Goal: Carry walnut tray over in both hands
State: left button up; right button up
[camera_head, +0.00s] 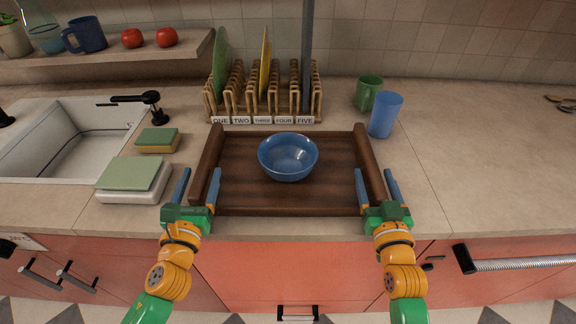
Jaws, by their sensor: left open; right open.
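The walnut tray (243,197) lies flat on the counter near its front edge, with raised walls at its left and right ends. A blue bowl (288,157) stands upright inside it, toward the back middle. My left gripper (198,187) is open at the tray's front left corner, its blue fingers on either side of the left end wall. My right gripper (376,187) is open at the front right corner, its fingers on either side of the right end wall. I cannot tell whether any finger touches the wood.
A green mug (369,92) and a blue cup (385,115) stand back right. A sponge (157,140), a white box with a green top (133,180) and the sink (75,140) are left.

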pick_arm(q)
jog(key=shift+w, duration=0.8)
pick_arm(e)
jog(key=shift+w, duration=0.8)
pick_arm(q)
grip_shut()
pick_arm(e)
grip_shut()
pick_arm(q)
jog(key=shift+r, duration=0.1)
pick_arm(e)
jog(key=shift+r, duration=0.15)
